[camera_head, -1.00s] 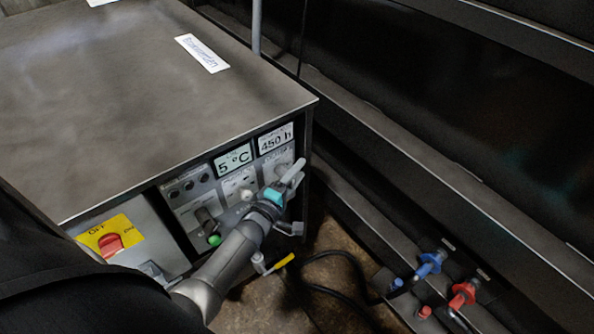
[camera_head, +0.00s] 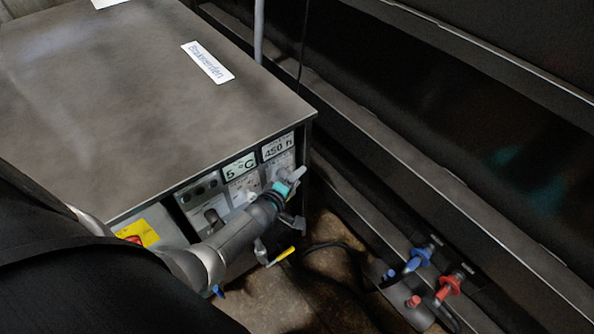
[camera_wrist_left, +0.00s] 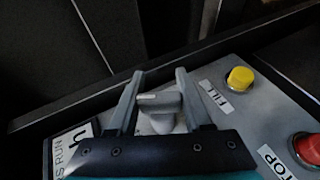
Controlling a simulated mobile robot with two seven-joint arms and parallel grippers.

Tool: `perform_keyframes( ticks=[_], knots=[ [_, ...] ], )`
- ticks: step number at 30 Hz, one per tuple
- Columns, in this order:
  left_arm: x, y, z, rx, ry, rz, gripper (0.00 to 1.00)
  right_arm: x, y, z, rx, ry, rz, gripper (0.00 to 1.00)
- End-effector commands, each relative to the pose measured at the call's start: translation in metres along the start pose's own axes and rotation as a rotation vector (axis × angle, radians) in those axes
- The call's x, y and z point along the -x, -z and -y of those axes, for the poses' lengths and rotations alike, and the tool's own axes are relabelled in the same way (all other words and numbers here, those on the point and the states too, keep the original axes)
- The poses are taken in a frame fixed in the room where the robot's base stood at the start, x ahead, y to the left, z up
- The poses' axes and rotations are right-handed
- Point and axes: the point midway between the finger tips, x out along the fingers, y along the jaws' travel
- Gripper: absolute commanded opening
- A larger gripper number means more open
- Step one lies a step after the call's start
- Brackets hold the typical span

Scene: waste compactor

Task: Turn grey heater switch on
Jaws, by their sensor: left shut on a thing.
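The grey switch (camera_wrist_left: 158,103) is a knob with a raised grip and a pale mark, on the light control panel in the left wrist view. My left gripper (camera_wrist_left: 158,78) has one finger on each side of it and is shut on it. In the head view the left gripper (camera_head: 292,178) is at the right end of the panel's front face, below the "450 h" display (camera_head: 278,147). It hides the switch there.
A yellow button (camera_wrist_left: 240,78) and a red STOP button (camera_wrist_left: 308,148) sit right of the switch in the wrist view. A yellow-handled valve (camera_head: 283,255) hangs below the panel. Blue (camera_head: 418,258) and red (camera_head: 449,286) connectors stand at the lower right.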

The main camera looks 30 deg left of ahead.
Motion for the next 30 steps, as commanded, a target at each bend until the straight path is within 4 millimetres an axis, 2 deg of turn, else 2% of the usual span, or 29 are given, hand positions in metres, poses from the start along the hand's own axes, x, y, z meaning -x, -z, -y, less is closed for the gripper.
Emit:
perform_keyframes(
  ticks=[1, 3, 6, 13, 20, 30],
  knots=[
    [0.002, 0.001, -0.006, -0.017, 0.043, 0.001, 0.0, 0.015, -0.005, 0.007, 0.001, 0.01, 0.012, 0.5],
    [0.002, 0.001, -0.004, -0.042, 0.103, 0.001, 0.0, 0.025, -0.012, 0.014, 0.002, 0.02, 0.026, 0.5],
    [0.002, 0.001, -0.001, -0.079, 0.191, 0.0, 0.0, 0.037, -0.016, 0.02, 0.002, 0.028, 0.036, 0.5],
    [0.002, 0.001, 0.007, -0.159, 0.391, -0.002, 0.0, 0.053, -0.012, 0.019, 0.003, 0.027, 0.034, 0.5],
    [0.003, 0.0, 0.015, -0.242, 0.59, 0.002, 0.0, 0.054, -0.009, 0.016, 0.004, 0.023, 0.03, 0.5],
    [0.008, 0.003, 0.024, -0.36, 0.857, 0.003, 0.0, 0.035, -0.011, 0.014, 0.004, 0.02, 0.028, 0.5]
  ],
)
